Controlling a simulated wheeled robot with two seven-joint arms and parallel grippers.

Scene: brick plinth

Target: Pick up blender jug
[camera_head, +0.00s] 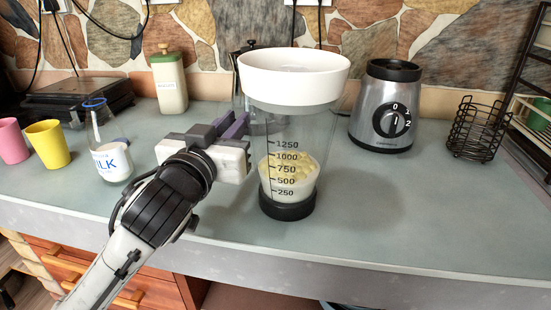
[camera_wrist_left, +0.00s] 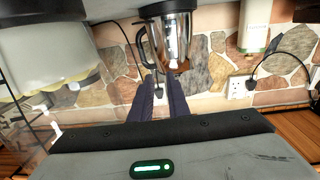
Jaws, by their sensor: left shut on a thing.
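The blender jug (camera_head: 322,135) is clear and tapered, with a white lid, black base, black scale marks and pale yellow chunks in its lower part. It is upright at the front of the counter; whether its base touches the surface is hard to tell. My left gripper (camera_head: 238,123) is at its left side, fingers pointing away from me and shut on the jug's side; the exact grip is not clear. In the left wrist view the jug (camera_wrist_left: 50,50) fills the left, and the left gripper's fingers (camera_wrist_left: 162,82) are close together. My right gripper is not in view.
A steel blender base (camera_head: 380,105) and a black wire basket (camera_head: 474,130) stand right. A moka pot (camera_wrist_left: 172,40) stands behind the fingers. A cream canister (camera_head: 168,82), milk bottle (camera_head: 112,160), yellow cup (camera_head: 47,145) and pink cup (camera_head: 12,140) are left. The right front counter (camera_head: 430,215) is clear.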

